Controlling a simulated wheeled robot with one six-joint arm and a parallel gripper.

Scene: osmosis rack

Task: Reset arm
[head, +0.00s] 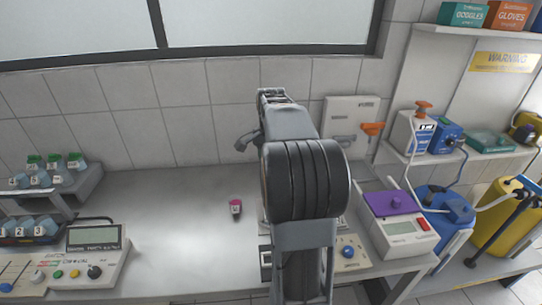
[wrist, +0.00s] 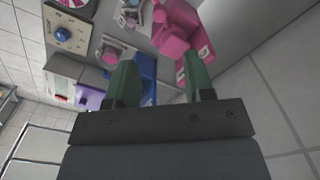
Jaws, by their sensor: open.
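My arm stands raised in the middle of the head view, in front of the bench (head: 180,210). In the wrist view my gripper (wrist: 162,80) shows two green fingers spread well apart, with nothing held between them. Beyond the fingers, tilted in the picture, are pink items (wrist: 178,30) and a blue item (wrist: 145,75); I cannot tell what they are. In the head view my arm hides part of the bench and the equipment behind it, and the fingers cannot be made out there.
A small pink-capped vial (head: 236,207) stands on the bench left of my arm. A control box with a display (head: 95,240) and racks of numbered cups (head: 45,180) are at left. A purple-topped device (head: 395,215) and blue and yellow containers are at right. The bench's middle left is mostly clear.

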